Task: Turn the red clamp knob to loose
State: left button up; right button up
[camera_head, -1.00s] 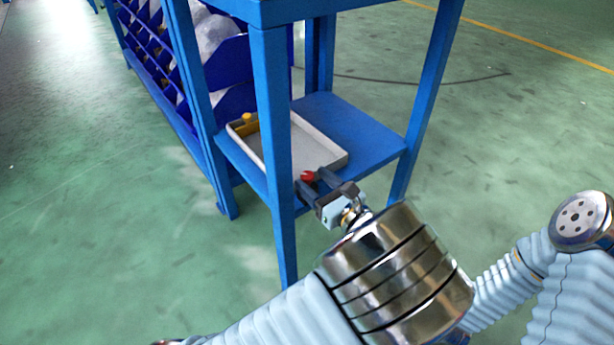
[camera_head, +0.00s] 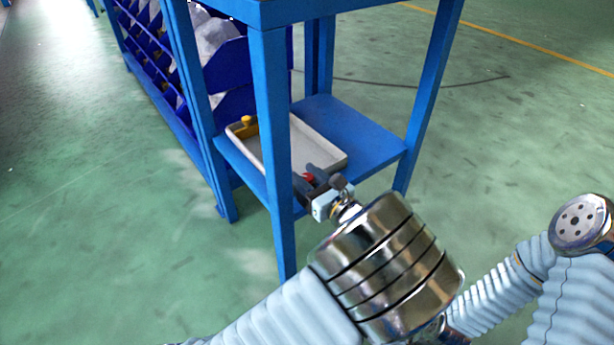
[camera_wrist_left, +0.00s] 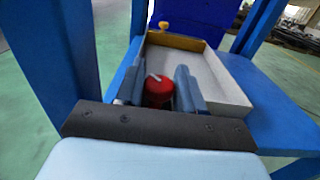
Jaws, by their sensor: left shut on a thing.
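The red clamp knob (camera_head: 309,177) is at the near edge of the blue stand's lower shelf, in front of the tray. In the left wrist view the red knob (camera_wrist_left: 158,91) sits between the two fingers and has a pale line on its top. My left gripper (camera_head: 313,180) is shut on the red knob, and it also shows in the left wrist view (camera_wrist_left: 160,92). The fingers hide parts of the knob's sides in the head view. My right gripper is not in view.
A grey tray (camera_head: 335,160) lies on the blue shelf (camera_head: 375,145). A yellow knob (camera_head: 248,119) is at its far left. A blue post (camera_head: 273,150) stands close to the left of my gripper. Blue bins (camera_head: 228,65) stand behind.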

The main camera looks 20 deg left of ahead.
pick_arm(q)
jog(key=shift+r+n+g+y+p, duration=0.15)
jog(key=shift+n+g+y+p, duration=0.25)
jog(key=shift+p, duration=0.35)
jog(key=n+g+y+p, duration=0.1)
jog(key=n+g+p, duration=0.1)
jog(key=g+p, duration=0.1)
jog(key=shift+n+g+y, duration=0.4)
jog(key=shift+g, duration=0.2)
jog(key=n+g+p, duration=0.2)
jog(key=g, duration=0.1)
jog(key=shift+g+y, duration=0.3)
jog(key=shift+y, duration=0.1)
jog(key=shift+f+n+g+p, duration=0.2)
jog(key=shift+n+g+p, duration=0.15)
jog(key=shift+n+g, duration=1.55)
jog(key=shift+g, duration=0.5)
jog(key=o, duration=0.9)
jog(key=shift+o, duration=0.2)
